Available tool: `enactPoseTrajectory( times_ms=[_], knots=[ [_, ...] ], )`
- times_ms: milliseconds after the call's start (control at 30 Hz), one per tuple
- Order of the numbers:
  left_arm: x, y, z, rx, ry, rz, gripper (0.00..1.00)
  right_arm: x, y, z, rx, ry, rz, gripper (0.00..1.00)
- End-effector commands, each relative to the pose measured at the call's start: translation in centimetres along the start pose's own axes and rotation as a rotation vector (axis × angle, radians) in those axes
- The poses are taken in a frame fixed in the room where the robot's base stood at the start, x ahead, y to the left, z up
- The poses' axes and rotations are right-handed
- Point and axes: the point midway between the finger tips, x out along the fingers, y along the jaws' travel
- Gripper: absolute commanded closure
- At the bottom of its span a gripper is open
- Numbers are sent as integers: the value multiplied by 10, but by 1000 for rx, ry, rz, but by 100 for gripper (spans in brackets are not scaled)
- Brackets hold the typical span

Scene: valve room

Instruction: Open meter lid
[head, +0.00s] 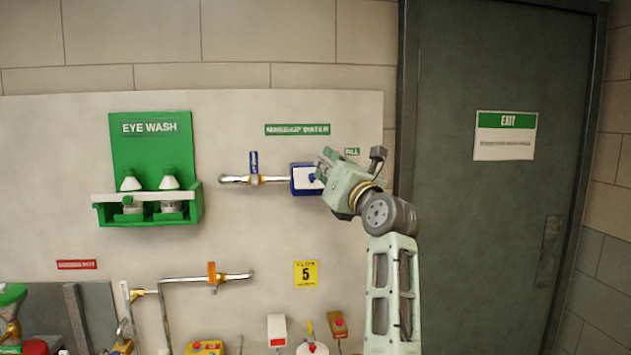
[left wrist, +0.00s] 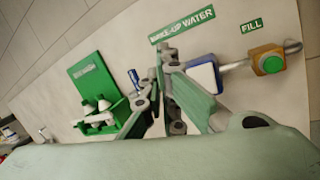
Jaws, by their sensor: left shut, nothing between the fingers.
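The meter is a small blue box with a white front (head: 304,187), on the pipe under the "MAKE-UP WATER" sign in the head view. It also shows in the left wrist view (left wrist: 204,78), partly hidden by my fingers. I cannot tell whether its lid is open. My left gripper (head: 324,163) is shut and empty, over the right part of the meter in the head view. In the left wrist view its fingers (left wrist: 162,68) point toward the panel just left of the meter. I cannot tell whether they touch it. My right gripper is not in view.
A blue-handled valve (head: 254,167) sits on the pipe left of the meter. A green eye wash station (head: 152,150) hangs further left. A green fill button on an orange box (left wrist: 268,64) is right of the meter. A dark door (head: 505,220) stands at the right.

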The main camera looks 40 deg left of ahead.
Motion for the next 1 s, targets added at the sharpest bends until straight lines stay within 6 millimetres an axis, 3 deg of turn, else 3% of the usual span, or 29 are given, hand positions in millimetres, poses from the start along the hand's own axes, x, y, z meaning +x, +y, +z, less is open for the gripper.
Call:
enactPoseTrajectory(
  times_ms=[33, 200, 300, 400, 667, 1000],
  knots=[
    [2, -9, -36, -20, -2, -14, 100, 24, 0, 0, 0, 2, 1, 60],
    [9, -32, -120, -178, -50, -114, 100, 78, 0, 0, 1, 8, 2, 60],
    [10, -43, -154, -266, -78, -179, 100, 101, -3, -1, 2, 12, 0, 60],
    [8, -50, -174, -332, -96, -232, 100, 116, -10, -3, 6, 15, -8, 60],
    [18, -56, -177, -381, -107, -275, 100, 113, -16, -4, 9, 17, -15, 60],
    [78, -71, -167, -378, -103, -273, 100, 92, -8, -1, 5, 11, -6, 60]
  ],
)
